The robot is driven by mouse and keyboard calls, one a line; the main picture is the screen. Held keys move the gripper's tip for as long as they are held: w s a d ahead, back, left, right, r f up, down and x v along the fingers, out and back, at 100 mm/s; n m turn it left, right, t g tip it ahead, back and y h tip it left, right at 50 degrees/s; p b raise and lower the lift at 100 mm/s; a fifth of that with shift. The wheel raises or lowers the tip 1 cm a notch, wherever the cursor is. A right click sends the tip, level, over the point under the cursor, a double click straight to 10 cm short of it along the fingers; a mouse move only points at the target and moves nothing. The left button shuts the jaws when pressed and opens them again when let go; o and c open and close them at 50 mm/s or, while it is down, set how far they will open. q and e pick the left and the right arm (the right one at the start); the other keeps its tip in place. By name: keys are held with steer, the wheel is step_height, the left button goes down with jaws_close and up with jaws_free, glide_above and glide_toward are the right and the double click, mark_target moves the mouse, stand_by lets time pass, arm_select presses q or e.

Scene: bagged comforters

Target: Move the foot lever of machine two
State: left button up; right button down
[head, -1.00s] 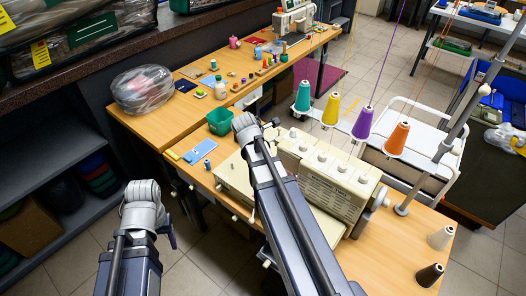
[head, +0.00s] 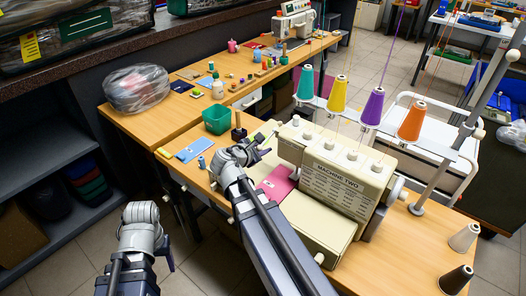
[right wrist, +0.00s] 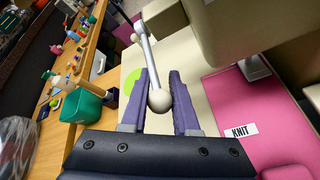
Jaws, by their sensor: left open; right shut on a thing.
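Machine two (head: 345,178) is a cream sewing machine, labelled "MACHINE TWO", on the wooden table. In the head view my right gripper (head: 264,139) is at the machine's left end, and the lever is too small to make out there. My left gripper (head: 166,250) is open and empty, low beside the table's front edge.
Pink fabric (head: 274,183) lies by the machine; a "KNIT" label (right wrist: 241,131) shows on pink in the wrist view. A green bin (head: 216,119) and blue packet (head: 195,150) lie to the left. Thread cones such as the orange one (head: 412,122) stand behind the machine.

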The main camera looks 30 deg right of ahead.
stand_by(0.4)
steer(key=c, duration=0.7)
jaws_free()
steer(key=shift+o, duration=0.2)
steer(key=p+v, duration=0.3)
steer(key=v, duration=0.4)
steer(key=shift+a, duration=0.3)
steer(key=shift+s+r, duration=0.1)
steer(key=shift+s, duration=0.05)
